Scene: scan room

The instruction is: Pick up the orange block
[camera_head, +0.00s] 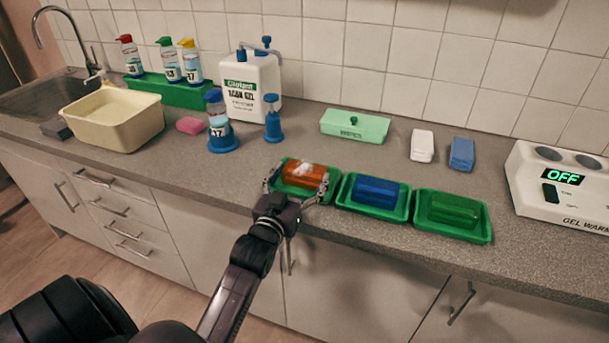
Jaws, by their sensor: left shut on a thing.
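The orange block (305,174) sits at the left green tray (297,193) of a row of three on the counter. A pale patch shows on its top. My left gripper (298,184) reaches in from the front, with one finger at each end of the block. It is shut on the block. The block still appears low, in or just above the tray; I cannot tell whether it touches the tray floor. My right gripper is not in view.
A blue block (376,190) and a green block (455,209) lie in the neighbouring trays to the right. Behind stand a mint-green box (354,126), a white scan gel canister (250,88) and blue-based bottles. A gel warmer (560,187) stands far right.

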